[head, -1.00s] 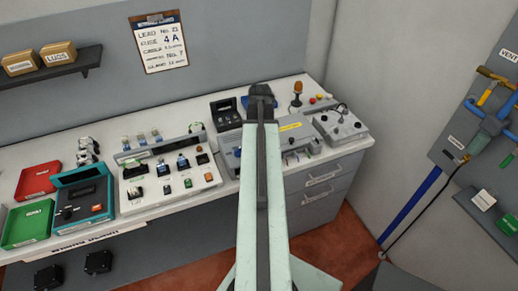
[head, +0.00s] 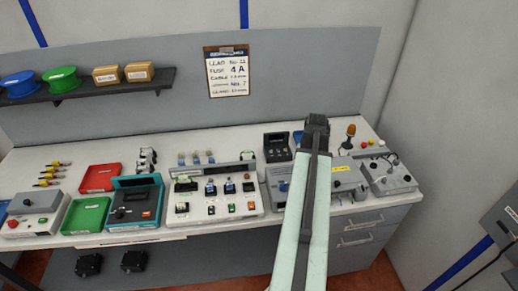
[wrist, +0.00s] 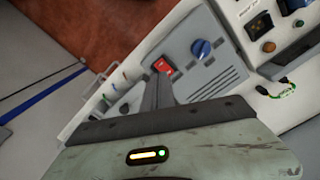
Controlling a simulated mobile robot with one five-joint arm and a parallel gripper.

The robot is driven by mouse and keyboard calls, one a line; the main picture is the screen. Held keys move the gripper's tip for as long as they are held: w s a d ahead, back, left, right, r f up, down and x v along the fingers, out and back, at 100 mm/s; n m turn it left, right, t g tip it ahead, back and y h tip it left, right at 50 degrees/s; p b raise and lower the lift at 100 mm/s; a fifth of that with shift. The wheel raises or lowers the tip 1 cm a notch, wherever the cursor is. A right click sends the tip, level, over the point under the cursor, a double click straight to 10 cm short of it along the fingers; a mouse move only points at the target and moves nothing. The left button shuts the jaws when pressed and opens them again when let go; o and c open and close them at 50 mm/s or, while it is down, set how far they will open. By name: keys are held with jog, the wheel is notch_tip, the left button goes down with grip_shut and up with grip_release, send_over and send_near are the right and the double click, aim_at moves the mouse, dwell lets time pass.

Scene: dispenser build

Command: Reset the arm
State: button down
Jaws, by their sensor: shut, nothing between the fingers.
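My gripper (head: 316,122) is at the end of my pale green arm, which reaches up and forward over the right part of the workbench in the head view. Its dark fingers are together, with nothing seen between them. In the wrist view the shut fingers (wrist: 158,92) point toward a grey box with a red switch (wrist: 163,66) and a blue knob (wrist: 201,48). In the head view my arm hides part of that grey box (head: 346,176). I cannot tell the gap between the fingers and the box.
The bench holds a white control panel (head: 213,206), a teal instrument (head: 135,205), a red tray (head: 100,178), a green tray (head: 86,215) and an amber lamp (head: 351,130). A shelf (head: 103,96) with spools and a clipboard (head: 228,73) are on the back panel. A wall stands at right.

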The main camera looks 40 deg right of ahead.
jog(key=w+a, duration=0.2)
jog(key=w, duration=0.1)
jog(key=w+a+f+n+b, duration=0.1)
jog(key=w+a, duration=0.2)
jog(key=w+a+f+n+b, duration=0.1)
jog(key=w+a, duration=0.1)
jog(key=w, duration=0.1)
jog(key=shift+w+a+f, duration=0.15)
jog(key=shift+w+f, duration=0.05)
jog(key=w+a+f+n+b, duration=0.3)
jog(key=w+a, duration=0.6)
jog(key=a, duration=0.3)
jog(key=w+a+f+n+b, duration=0.1)
jog(key=a+n, duration=0.3)
jog(key=a, duration=1.1)
jog(key=w+a+f+n+b, duration=0.2)
jog(key=a+n+b, duration=0.1)
jog(key=a, duration=1.2)
jog(key=shift+w+a+f+n, duration=0.25)
jog(key=shift+f+n, duration=0.1)
jog(key=shift+n, duration=0.25)
